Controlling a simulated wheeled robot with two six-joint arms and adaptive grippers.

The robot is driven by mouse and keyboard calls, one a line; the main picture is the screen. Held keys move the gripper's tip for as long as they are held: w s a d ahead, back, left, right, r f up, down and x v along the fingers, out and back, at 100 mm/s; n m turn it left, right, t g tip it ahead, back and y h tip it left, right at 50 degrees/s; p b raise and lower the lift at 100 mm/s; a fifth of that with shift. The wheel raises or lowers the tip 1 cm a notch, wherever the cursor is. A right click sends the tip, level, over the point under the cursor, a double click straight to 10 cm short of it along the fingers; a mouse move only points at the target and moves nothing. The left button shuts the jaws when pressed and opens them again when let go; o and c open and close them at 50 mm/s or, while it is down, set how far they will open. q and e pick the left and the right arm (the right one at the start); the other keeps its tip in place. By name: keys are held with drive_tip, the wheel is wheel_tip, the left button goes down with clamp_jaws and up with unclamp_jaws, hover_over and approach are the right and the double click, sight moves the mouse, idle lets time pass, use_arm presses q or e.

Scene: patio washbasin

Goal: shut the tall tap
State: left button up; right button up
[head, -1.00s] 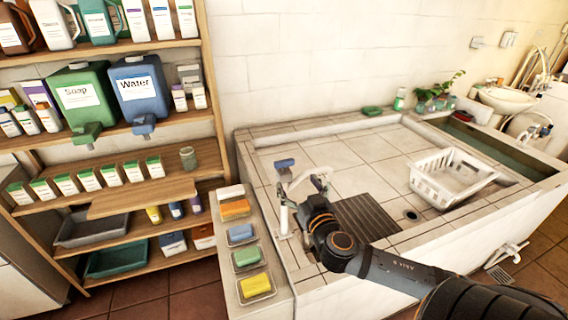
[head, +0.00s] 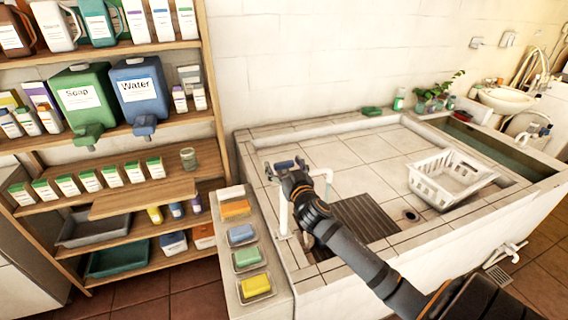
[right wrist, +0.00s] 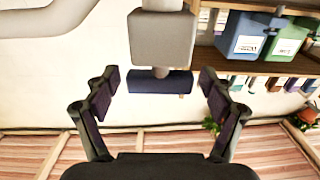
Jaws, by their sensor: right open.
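The tall tap has a white upright pipe (head: 284,215) at the near left corner of the tiled basin, with a curved white spout to its right. Its blue handle (head: 285,164) is at the top, partly hidden by my right gripper (head: 284,172). In the right wrist view the blue handle (right wrist: 158,84) lies crosswise below the tap's pale grey block (right wrist: 162,38). The open fingers of my right gripper (right wrist: 158,92) stand on either side of the handle, with visible gaps. My left gripper is not in view.
The tiled basin (head: 345,152) holds a white crate (head: 448,180) and a dark ribbed grate (head: 362,218). Soap bars in dishes line the ledge left of the tap. A wooden shelf with Soap (head: 85,95) and Water (head: 140,88) containers stands at the left.

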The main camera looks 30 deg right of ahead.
drive_tip(key=c, duration=1.2)
drive_tip(key=shift+o, duration=0.2)
drive_tip(key=shift+f+m+h+b, duration=0.2)
drive_tip(key=shift+m+h+b, duration=0.3)
drive_tip(key=shift+h+b, duration=0.35)
drive_tip(key=m+g+h+b, duration=1.1)
drive_tip(key=g+b, duration=0.2)
drive_tip(key=b, duration=0.6)
drive_tip(key=shift+h, duration=0.35)
drive_tip(key=m+g+b, duration=0.1)
drive_tip(key=m+g, duration=0.1)
drive_tip(key=g, duration=0.1)
drive_tip(key=shift+r+m+g+h+b, duration=0.15)
drive_tip(key=shift+m+g+h+b, duration=0.15)
drive_tip(key=shift+m+b, duration=0.1)
drive_tip(key=shift+r+m+g, duration=0.1)
drive_tip(key=shift+m+g, duration=1.4)
drive_tip(key=shift+g, duration=1)
drive_tip(key=shift+m+g, duration=0.3)
